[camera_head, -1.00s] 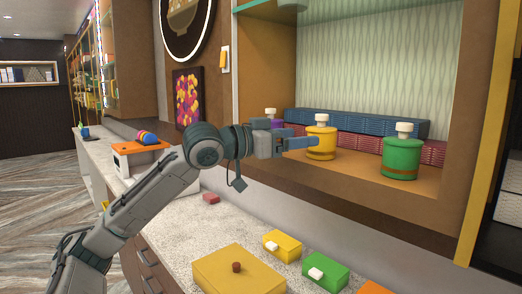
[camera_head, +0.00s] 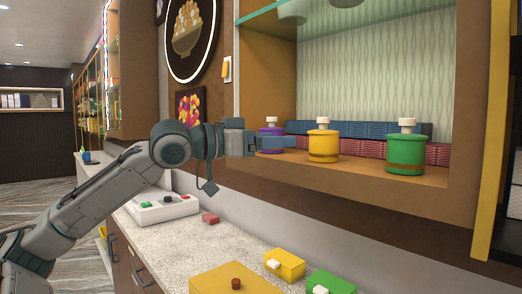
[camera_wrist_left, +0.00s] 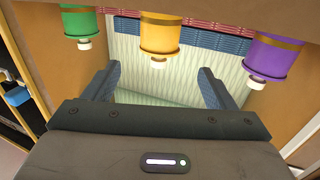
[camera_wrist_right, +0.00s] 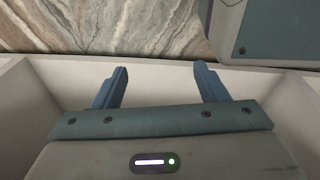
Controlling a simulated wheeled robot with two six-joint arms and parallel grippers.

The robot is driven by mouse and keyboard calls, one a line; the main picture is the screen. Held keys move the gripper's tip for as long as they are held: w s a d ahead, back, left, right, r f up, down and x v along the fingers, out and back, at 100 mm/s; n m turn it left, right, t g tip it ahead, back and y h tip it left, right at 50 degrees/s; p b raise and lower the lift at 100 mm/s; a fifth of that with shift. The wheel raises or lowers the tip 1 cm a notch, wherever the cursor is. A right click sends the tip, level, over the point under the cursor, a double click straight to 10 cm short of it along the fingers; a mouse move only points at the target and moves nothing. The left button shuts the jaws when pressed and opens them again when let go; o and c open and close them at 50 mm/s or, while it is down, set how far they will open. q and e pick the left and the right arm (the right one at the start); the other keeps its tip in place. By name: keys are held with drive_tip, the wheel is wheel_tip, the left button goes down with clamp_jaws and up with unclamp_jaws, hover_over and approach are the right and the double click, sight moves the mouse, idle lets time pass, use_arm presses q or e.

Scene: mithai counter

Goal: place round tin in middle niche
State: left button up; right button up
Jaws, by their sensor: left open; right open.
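A yellow round tin (camera_head: 323,145) with a white knob stands upright in the open wooden niche (camera_head: 430,185). It is between a purple tin (camera_head: 267,130), partly hidden by my left gripper, and a green tin (camera_head: 406,155). All three also show upside down in the left wrist view, with the yellow one (camera_wrist_left: 160,32) in the middle. My left gripper (camera_head: 292,142) is open and empty at the niche front, its fingers apart from the yellow tin. My right gripper (camera_wrist_right: 160,85) is open and empty, seen only in its wrist view.
Blue (camera_head: 370,130) and red (camera_head: 435,153) patterned boxes line the niche back. A glass shelf (camera_head: 360,14) is above. On the counter (camera_head: 235,235) below are a yellow box (camera_head: 225,278), a small yellow box (camera_head: 285,262), a green box (camera_head: 330,282) and a white tray (camera_head: 150,212).

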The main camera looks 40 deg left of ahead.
use_arm(q)
drive_tip(key=shift+b+v, duration=1.05)
use_arm(e)
drive_tip(key=w+r, duration=0.4)
drive_tip(key=r, duration=0.2)
drive_tip(key=shift+a+r, duration=0.4)
drive_tip(key=shift+a, duration=0.05)
